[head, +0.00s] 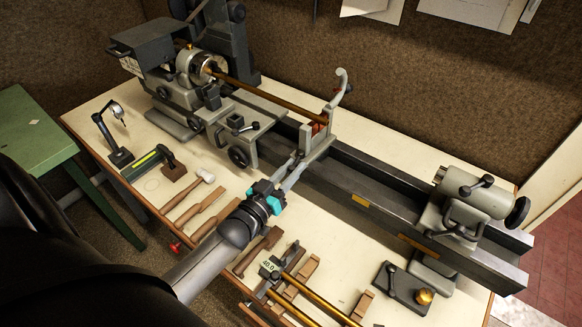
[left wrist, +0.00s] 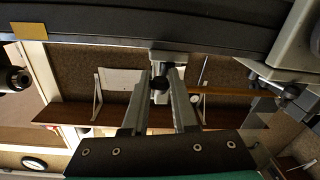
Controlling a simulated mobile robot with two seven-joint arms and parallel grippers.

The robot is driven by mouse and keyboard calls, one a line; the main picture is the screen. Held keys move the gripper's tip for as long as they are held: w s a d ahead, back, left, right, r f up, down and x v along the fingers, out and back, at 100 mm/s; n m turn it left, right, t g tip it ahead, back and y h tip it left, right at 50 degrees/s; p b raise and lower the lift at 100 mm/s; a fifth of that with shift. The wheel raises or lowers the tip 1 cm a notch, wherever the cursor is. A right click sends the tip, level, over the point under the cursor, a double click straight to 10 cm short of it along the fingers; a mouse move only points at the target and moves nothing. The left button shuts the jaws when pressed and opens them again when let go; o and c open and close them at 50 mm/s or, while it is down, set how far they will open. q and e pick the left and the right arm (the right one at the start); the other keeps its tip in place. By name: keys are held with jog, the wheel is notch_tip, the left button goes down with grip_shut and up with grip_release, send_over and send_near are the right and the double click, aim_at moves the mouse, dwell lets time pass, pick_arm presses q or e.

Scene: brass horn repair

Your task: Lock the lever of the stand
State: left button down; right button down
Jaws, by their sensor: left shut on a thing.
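The stand (head: 320,140) is a grey steady rest on the lathe bed, with a curved hook-shaped upper arm (head: 343,84) standing up at its back. A brass tube (head: 275,98) runs from the chuck to the stand. My left gripper (head: 297,160) reaches the stand's near foot, its fingers pointing away from me. In the left wrist view, a dark round knob (left wrist: 159,82) sits between the fingertips (left wrist: 160,76), below a grey block. The gripper is shut on this knob, seemingly the lever's end. The lever's shaft is mostly hidden. My right gripper is not in view.
The lathe bed (head: 390,190) runs behind the gripper, with the carriage (head: 240,125) to the left and the tailstock (head: 475,200) to the right.

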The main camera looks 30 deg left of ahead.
pick_arm(q)
jog(key=shift+w+d+r+n+y+p, duration=0.1)
jog(key=shift+d+n+y+p, duration=0.1)
jog(key=shift+n+y, duration=0.25)
jog(key=shift+w+d+n+y+p, duration=0.15)
jog(key=shift+n+y+p, duration=0.1)
jog(key=shift+y, duration=0.4)
jog(key=shift+d+n+y, duration=0.3)
jog(key=shift+n+y, duration=0.4)
jog(key=shift+y, duration=0.3)
jog(key=c, duration=0.7)
grip_release()
jog(key=v, duration=1.5)
jog(key=shift+s+r, duration=0.15)
jog(key=shift+d, duration=0.1)
